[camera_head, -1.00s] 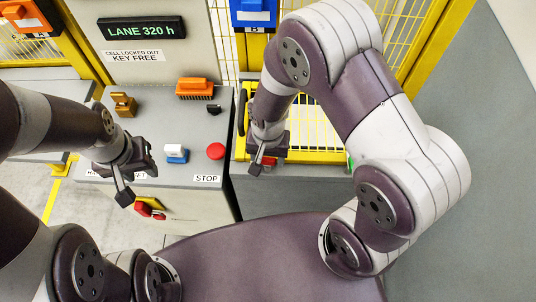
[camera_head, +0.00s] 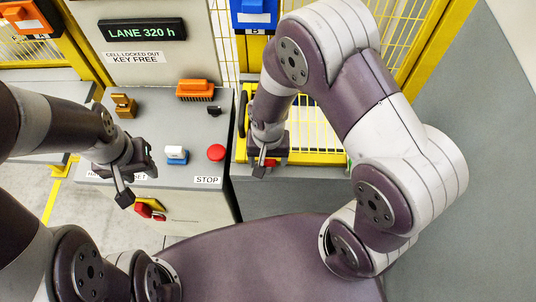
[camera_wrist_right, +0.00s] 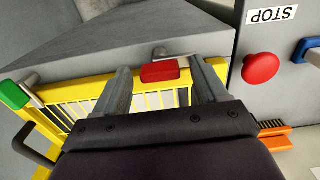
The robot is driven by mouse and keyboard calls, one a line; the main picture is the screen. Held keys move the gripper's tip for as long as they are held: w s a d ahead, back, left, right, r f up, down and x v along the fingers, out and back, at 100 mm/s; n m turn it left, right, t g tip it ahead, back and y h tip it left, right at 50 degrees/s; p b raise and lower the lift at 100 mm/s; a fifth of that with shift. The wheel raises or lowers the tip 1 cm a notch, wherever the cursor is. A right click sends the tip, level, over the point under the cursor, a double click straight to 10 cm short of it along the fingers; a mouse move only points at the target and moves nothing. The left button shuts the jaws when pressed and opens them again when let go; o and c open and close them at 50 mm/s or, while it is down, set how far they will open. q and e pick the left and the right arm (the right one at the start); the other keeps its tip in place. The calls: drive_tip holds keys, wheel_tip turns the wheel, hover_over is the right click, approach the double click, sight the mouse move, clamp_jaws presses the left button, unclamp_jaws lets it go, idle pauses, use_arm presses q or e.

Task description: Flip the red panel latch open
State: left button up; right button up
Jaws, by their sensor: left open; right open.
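The red latch (camera_head: 271,162) sits at the front edge of the yellow mesh panel (camera_head: 318,118), partly hidden by my right gripper in the head view. In the right wrist view, the red latch (camera_wrist_right: 160,71) is a small red block beside a short metal lever. My right gripper (camera_wrist_right: 158,82) is open, with its fingers on either side of the red block. I cannot tell whether they touch it. My right gripper (camera_head: 264,160) points down at the latch in the head view. My left gripper (camera_head: 138,180) is open and empty in front of the grey console.
A green piece (camera_wrist_right: 12,95) lies near the panel's other end.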

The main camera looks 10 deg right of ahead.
sight(268, 160)
wheel_tip(268, 160, up, 13)
drive_tip(key=b, duration=0.1)
drive_tip(key=shift+f+b, duration=0.2)
drive_tip(key=shift+b, duration=0.1)
